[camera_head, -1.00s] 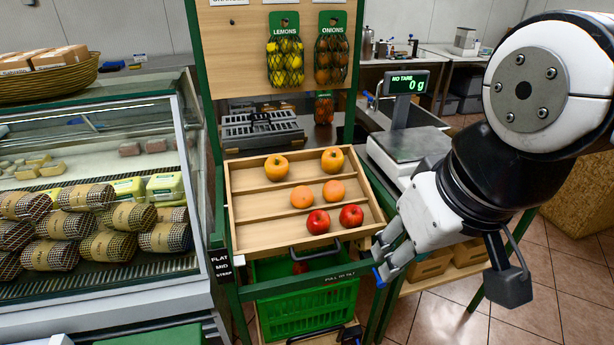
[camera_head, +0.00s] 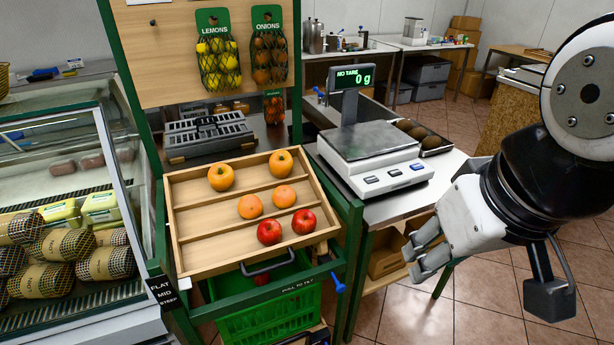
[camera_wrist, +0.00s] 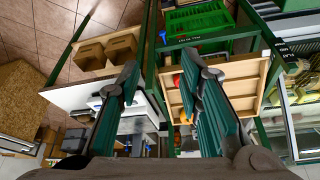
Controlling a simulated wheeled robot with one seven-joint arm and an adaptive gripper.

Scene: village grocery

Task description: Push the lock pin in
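The lock pin is the blue knob (camera_head: 337,283) at the right side of the green stand, beside the "PULL TO TILT" bar (camera_head: 300,284). How far it sticks out I cannot tell. It also shows as a small blue spot in the wrist view (camera_wrist: 162,37). The tilted wooden tray (camera_head: 208,258) above it holds two yellow-orange fruits, two orange fruits and two red apples. My gripper (camera_head: 420,262) is right of the pin, clearly apart from it. In the wrist view my gripper (camera_wrist: 160,85) has its two fingers spread with nothing between them.
A scale (camera_head: 372,155) reading 0 g stands on the metal table right of the tray. Cardboard boxes (camera_head: 385,257) sit on the shelf below it. A green crate (camera_head: 270,318) is under the tray. A glass display case (camera_head: 120,190) is at the left. Open tiled floor lies at the right.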

